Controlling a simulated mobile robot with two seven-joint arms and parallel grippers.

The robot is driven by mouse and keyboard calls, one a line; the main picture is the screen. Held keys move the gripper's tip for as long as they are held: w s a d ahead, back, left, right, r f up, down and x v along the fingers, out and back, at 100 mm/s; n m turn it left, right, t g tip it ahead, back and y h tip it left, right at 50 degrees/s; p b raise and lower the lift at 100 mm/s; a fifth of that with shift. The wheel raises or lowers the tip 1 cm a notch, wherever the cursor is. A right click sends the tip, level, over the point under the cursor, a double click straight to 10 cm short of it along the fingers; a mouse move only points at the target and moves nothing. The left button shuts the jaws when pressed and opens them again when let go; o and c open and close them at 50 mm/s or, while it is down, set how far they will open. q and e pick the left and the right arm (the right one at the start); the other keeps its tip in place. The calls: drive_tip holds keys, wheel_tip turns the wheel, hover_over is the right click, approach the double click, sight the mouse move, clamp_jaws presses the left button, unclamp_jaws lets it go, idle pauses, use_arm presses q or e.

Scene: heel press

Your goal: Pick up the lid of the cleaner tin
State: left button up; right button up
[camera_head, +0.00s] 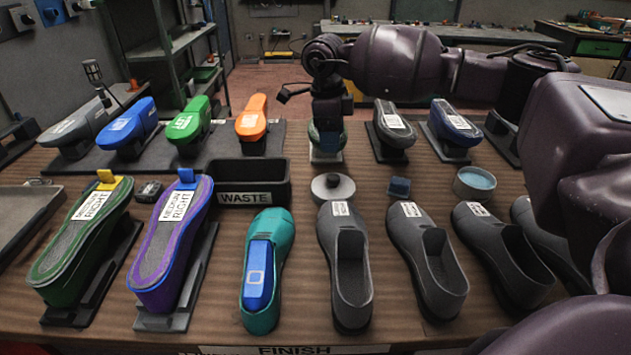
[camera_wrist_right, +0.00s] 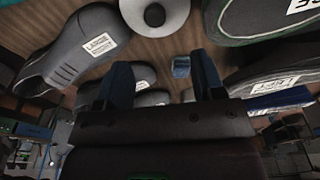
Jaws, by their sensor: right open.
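A round pale grey disc with a dark knob (camera_head: 333,187), which looks like the lid, sits in the middle of the bench. It also shows at the top of the right wrist view (camera_wrist_right: 155,14). I cannot tell whether a tin is under it. An open round tin with blue contents (camera_head: 475,183) stands to its right. My right gripper (camera_head: 327,142) points down behind the disc, above the back row, apart from it. Its two blue fingers (camera_wrist_right: 163,82) are open with nothing held. My left gripper is out of view.
A small blue block (camera_head: 398,187) lies between disc and tin. Grey shoes (camera_head: 345,265) stand in front, several lasts (camera_head: 390,128) behind. A black WASTE bin (camera_head: 250,184) is left of the disc. Bare wood shows around the disc.

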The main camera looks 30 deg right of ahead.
hover_over(333, 177)
drive_tip(key=f, duration=0.5)
drive_tip(key=shift+w+d, duration=0.1)
drive_tip(key=shift+d, duration=0.1)
drive_tip(key=shift+a+f+b, duration=0.15)
drive_tip(key=shift+f+b, duration=0.25)
drive_tip(key=shift+f, duration=2.45)
drive_tip(key=shift+c, duration=0.3)
drive_tip(key=c, duration=0.7)
